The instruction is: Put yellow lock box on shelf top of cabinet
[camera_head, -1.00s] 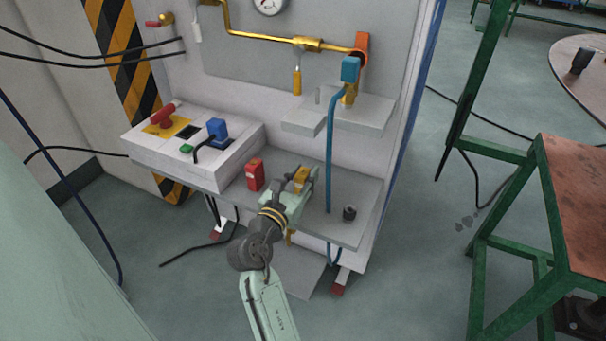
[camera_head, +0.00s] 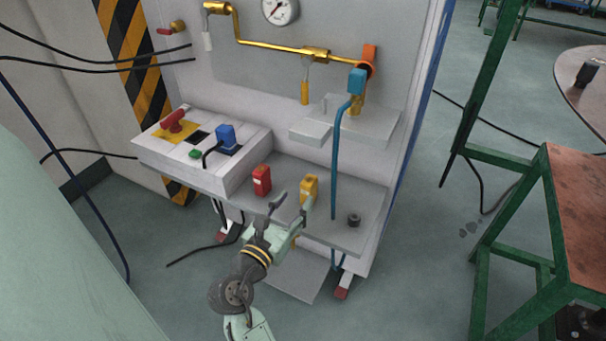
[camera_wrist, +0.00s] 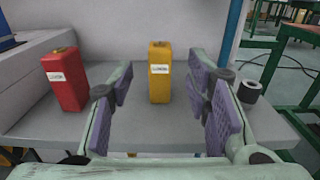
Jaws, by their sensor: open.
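The yellow lock box (camera_head: 309,188) stands upright on the lower shelf of the cabinet. In the wrist view the yellow lock box (camera_wrist: 160,72) is near the middle, ahead of and between my fingers. My gripper (camera_head: 291,203) is open and empty, with its fingers toward the box; in the wrist view a gap shows between the purple pads (camera_wrist: 166,90) and the box. The cabinet (camera_head: 258,130) carries a small raised shelf (camera_head: 378,128) above the lower shelf (camera_head: 285,177). Which of these is the shelf top, I cannot tell.
A red lock box (camera_head: 262,180) stands left of the yellow one. A dark round nut-like part (camera_head: 353,219) sits to the right. A blue hose (camera_head: 335,165) hangs between them. A control box (camera_head: 200,150) is at the left, a green-framed table (camera_head: 570,220) at the right.

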